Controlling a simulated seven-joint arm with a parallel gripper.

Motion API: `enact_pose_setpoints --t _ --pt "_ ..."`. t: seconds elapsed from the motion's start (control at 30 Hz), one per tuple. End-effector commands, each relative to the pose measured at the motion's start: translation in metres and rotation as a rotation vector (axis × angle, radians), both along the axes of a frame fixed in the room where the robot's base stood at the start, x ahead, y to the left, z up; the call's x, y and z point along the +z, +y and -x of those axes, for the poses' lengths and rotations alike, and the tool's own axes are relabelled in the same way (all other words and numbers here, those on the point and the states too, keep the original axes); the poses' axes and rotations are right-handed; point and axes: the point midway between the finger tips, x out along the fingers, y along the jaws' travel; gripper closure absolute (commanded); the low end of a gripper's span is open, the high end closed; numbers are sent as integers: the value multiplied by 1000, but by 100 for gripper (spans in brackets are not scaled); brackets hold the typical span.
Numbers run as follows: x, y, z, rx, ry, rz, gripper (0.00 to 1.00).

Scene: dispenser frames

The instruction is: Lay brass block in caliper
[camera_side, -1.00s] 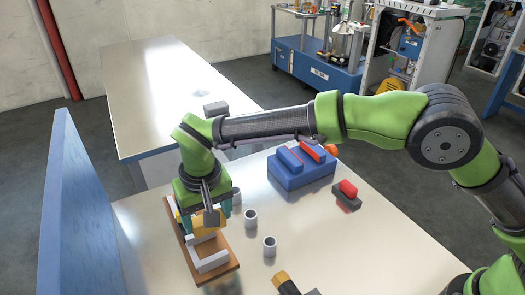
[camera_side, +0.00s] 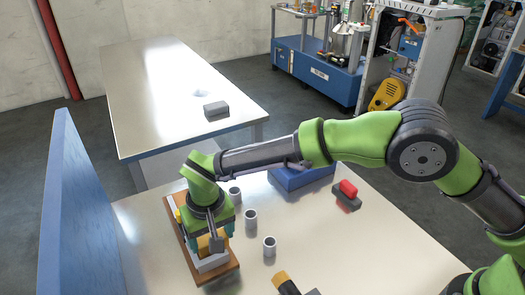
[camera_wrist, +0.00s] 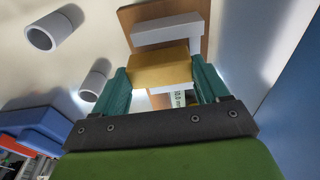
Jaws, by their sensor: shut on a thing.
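My gripper (camera_side: 211,240) is shut on the brass block (camera_wrist: 160,68), with one teal finger on each side of it in the wrist view. In the side view the brass block (camera_side: 204,245) shows low over the caliper. The caliper (camera_side: 213,263) is pale grey and lies on a brown wooden board (camera_side: 222,279). In the wrist view a grey caliper jaw (camera_wrist: 167,30) shows just beyond the block, and a label reading about 10.0 mm shows between the fingers. The block hides part of the caliper. I cannot tell whether the block touches it.
Several grey cylinders stand right of the board, such as one near the front (camera_side: 269,247). A blue fixture (camera_side: 300,178) and a red-topped dark block (camera_side: 347,193) sit farther back. A blue panel (camera_side: 80,215) edges the table at left. The right middle of the table is clear.

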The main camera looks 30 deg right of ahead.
Motion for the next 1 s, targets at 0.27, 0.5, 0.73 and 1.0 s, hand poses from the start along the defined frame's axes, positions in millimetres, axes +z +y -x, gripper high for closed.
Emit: enact_pose_setpoints --t 0.27,0.5,0.73,1.0 --pt "0 0 0 0 -1 -1 71" --pt "-1 0 0 0 -1 -1 71" --pt "-6 0 0 0 0 0 71" --pt "-12 0 0 0 -1 -1 71"
